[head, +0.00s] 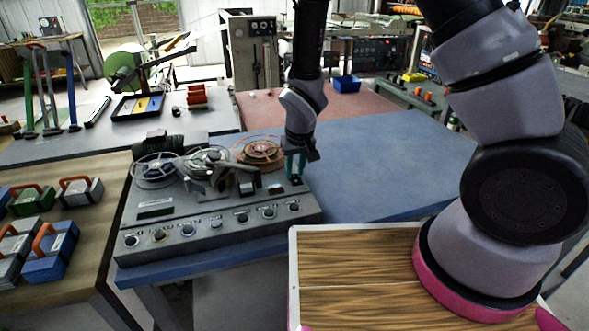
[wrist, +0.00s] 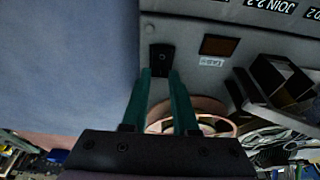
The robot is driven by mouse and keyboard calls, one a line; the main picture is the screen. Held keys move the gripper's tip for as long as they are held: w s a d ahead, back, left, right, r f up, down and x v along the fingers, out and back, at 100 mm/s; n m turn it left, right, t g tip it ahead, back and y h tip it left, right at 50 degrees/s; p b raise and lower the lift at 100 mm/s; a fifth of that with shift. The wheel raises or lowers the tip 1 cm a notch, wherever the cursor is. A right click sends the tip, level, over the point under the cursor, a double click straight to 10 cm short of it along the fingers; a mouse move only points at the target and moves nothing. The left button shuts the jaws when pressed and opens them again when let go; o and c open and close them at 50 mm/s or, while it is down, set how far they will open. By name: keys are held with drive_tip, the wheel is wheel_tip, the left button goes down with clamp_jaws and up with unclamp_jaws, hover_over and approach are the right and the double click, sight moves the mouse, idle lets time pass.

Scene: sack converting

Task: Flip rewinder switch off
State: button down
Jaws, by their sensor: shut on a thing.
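The rewinder (head: 175,222) is a grey machine with reels on top and a row of knobs along its sloped front, on the blue table in the head view. Its switch (wrist: 161,57) shows in the wrist view as a small black plate near the panel's edge, beside a dark square window with a label. My gripper (head: 295,170) points down at the rewinder's right end. In the wrist view its green fingers (wrist: 160,76) are at the two sides of the switch, closed on it. The switch lever's position is hard to make out.
The blue table (head: 400,150) is clear to the right of the rewinder. Reels (head: 258,149) stand close behind and left of my gripper. Toolboxes with orange handles (head: 50,250) sit on the wooden bench at left. A blue bin (head: 347,84) stands farther back.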

drive_tip(key=c, duration=0.7)
unclamp_jaws()
drive_tip(key=shift+r, duration=0.1)
drive_tip(key=v, duration=1)
drive_tip(key=shift+s+r, duration=0.15)
drive_tip(key=shift+r, duration=0.15)
